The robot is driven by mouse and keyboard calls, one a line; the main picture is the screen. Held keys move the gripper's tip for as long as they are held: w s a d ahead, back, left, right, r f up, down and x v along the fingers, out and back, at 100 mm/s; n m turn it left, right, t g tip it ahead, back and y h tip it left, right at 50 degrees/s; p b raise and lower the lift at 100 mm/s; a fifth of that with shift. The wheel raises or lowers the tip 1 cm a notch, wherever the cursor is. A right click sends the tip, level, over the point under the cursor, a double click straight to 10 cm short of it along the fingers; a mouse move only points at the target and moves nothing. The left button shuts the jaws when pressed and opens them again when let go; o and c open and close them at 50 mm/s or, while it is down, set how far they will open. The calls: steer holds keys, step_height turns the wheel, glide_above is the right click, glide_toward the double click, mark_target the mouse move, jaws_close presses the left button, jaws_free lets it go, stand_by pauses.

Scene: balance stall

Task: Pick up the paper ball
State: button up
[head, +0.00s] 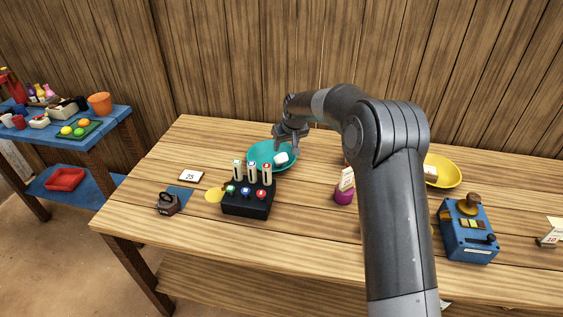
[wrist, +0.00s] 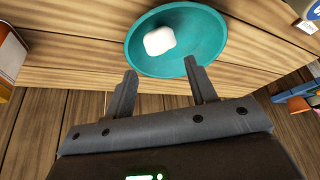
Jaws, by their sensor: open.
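A white, rounded lump (head: 281,159), perhaps the paper ball, lies in a teal dish (head: 256,163) on the wooden table. In the wrist view the white lump (wrist: 159,41) sits left of centre in the teal dish (wrist: 205,40), just beyond my fingertips. My gripper (wrist: 161,66) is open, its two fingers apart with nothing between them. In the head view my gripper (head: 291,146) is above the teal dish, by its back right part. I cannot tell how high it is above the dish.
A black box with coloured buttons (head: 247,202) stands just in front of the dish. A dark weight (head: 168,204) is at the left. A yellow dish (head: 448,172) and a blue device (head: 468,235) are at the right. A blue side table (head: 88,141) stands far left.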

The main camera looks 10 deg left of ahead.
mark_target(282, 156)
steer(key=x, duration=1)
steer(key=shift+w+f, duration=0.15)
steer(key=shift+f, duration=0.15)
steer(key=c, duration=0.7)
